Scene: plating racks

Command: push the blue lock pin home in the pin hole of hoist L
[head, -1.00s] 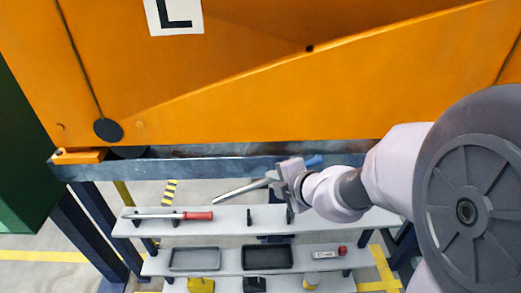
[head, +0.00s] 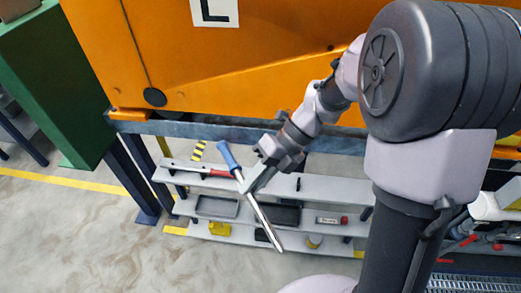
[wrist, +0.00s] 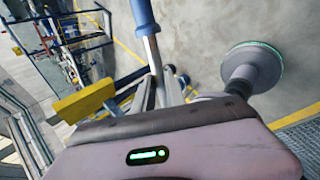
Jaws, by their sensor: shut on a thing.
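The blue lock pin has a blue handle (head: 228,157) and a bare steel shaft (head: 265,222). My gripper (head: 248,183) is shut on it just below the handle. The pin is tilted, handle up and left, shaft down and right, in the open in front of the shelves. In the wrist view the blue handle (wrist: 143,14) shows at the top, with the shaft running down into the jaws (wrist: 160,85). Hoist L is the orange panel (head: 230,60) with the L label (head: 214,11). A small dark hole (head: 330,47) shows on it; I cannot tell if it is the pin hole.
A blue-grey beam (head: 190,130) runs under the panel. Shelves below hold a red-handled tool (head: 222,173), dark trays (head: 217,207) and a yellow block (head: 219,229). A green cabinet (head: 55,90) stands at the left. The floor (head: 100,225) at lower left is clear.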

